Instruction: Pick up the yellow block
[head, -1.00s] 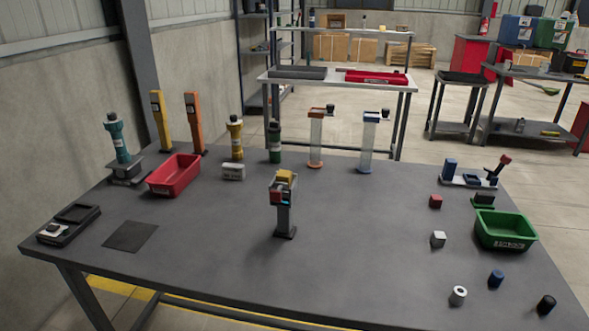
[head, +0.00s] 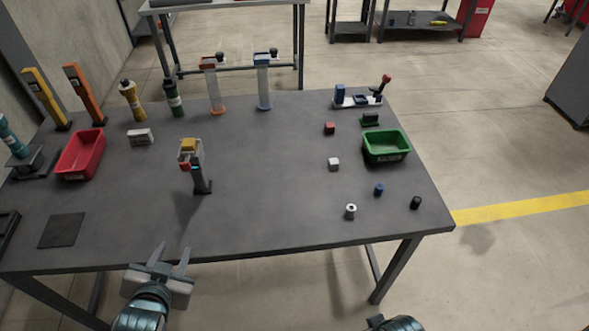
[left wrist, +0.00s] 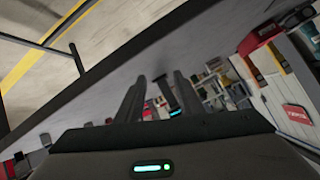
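The yellow block (head: 188,145) sits at the top of a small grey stand (head: 201,180) on the table, left of the middle in the head view. A red piece (head: 184,166) shows just below it on the stand's front. My left gripper (head: 170,256) is in front of the table's near edge, nearer to me than the stand. Its two fingers are apart with nothing between them. The fingers also show in the left wrist view (left wrist: 160,92), spread apart.
A red bin (head: 81,154) is at the left and a green bin (head: 386,147) at the right. A white cube (head: 334,164) and a red cube (head: 329,128) lie near the green bin. Tall cylinders stand along the back. The table's front middle is clear.

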